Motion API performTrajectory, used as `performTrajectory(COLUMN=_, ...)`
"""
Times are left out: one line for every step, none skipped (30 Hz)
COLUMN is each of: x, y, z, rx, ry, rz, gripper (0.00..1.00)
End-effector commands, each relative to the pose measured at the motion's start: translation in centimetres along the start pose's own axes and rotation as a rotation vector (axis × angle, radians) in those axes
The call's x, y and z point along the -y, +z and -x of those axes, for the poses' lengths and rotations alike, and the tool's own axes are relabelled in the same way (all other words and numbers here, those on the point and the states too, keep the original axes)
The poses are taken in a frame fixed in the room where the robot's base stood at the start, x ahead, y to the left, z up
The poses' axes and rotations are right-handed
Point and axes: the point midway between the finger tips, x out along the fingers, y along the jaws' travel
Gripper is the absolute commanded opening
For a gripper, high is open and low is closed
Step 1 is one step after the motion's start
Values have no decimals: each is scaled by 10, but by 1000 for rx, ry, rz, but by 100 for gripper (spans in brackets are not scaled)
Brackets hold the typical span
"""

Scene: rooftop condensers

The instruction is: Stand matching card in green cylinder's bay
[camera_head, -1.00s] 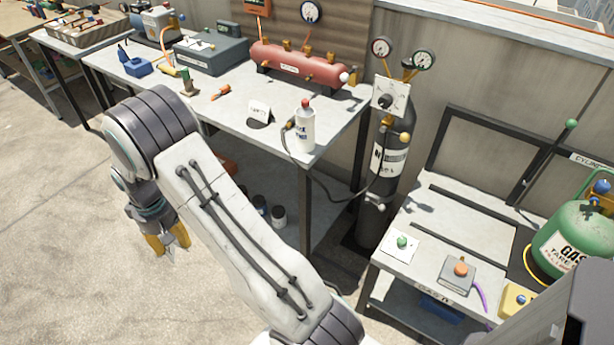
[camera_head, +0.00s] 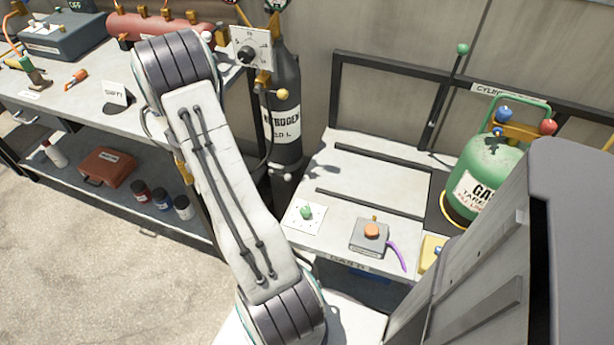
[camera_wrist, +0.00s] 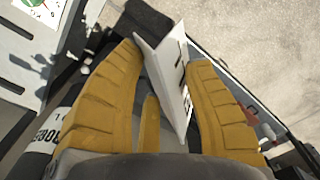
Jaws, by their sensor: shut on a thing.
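My gripper (camera_wrist: 165,62) is shut on a white folded card (camera_wrist: 172,88). The card stands tilted between the yellow fingers, with dark print on one face that I cannot read. In the head view my arm hides nearly all of the gripper. The green gas cylinder (camera_head: 486,172) stands at the right end of the grey cylinder bench (camera_head: 345,160), by the wall. It has a white label and blue and red knobs. Dark strips divide the bench top into bays. The gripper is left of the bench, apart from it.
A dark nitrogen cylinder (camera_head: 283,112) stands between the benches. Another folded card (camera_head: 115,95) is on the left workbench (camera_head: 60,108). A grey cabinet-like shape fills the lower right.

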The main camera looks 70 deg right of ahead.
Motion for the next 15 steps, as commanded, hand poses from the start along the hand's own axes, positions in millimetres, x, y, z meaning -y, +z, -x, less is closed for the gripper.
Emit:
performTrajectory(x=-25, y=0, z=-15, rx=-2, ry=0, rz=-50, gripper=20)
performTrajectory(x=-38, y=1, z=-18, rx=-1, ry=0, rz=-75, gripper=20)
performTrajectory(x=-56, y=3, z=-23, rx=-1, ry=0, rz=-108, gripper=20)
performTrajectory(x=-70, y=5, z=-27, rx=-1, ry=0, rz=-132, gripper=20)
performTrajectory(x=-83, y=7, z=-30, rx=-1, ry=0, rz=-156, gripper=20)
performTrajectory(x=-101, y=10, z=-35, rx=-2, ry=0, rz=-187, gripper=20)
performTrajectory(x=-114, y=14, z=-38, rx=-1, ry=0, rz=-208, gripper=20)
performTrajectory(x=-128, y=18, z=-42, rx=0, ry=0, rz=-230, gripper=20)
performTrajectory(x=-145, y=24, z=-46, rx=0, ry=0, rz=-257, gripper=20)
performTrajectory(x=-158, y=28, z=-50, rx=0, ry=0, rz=-276, gripper=20)
performTrajectory(x=-171, y=33, z=-53, rx=-1, ry=1, rz=-295, gripper=20)
performTrajectory(x=-188, y=41, z=-58, rx=-1, ry=1, rz=-317, gripper=20)
performTrajectory(x=-201, y=47, z=-61, rx=-1, ry=1, rz=-333, gripper=20)
performTrajectory(x=-213, y=54, z=-64, rx=-1, ry=1, rz=-347, gripper=20)
performTrajectory(x=-229, y=63, z=-68, rx=-1, ry=1, rz=-364, gripper=20)
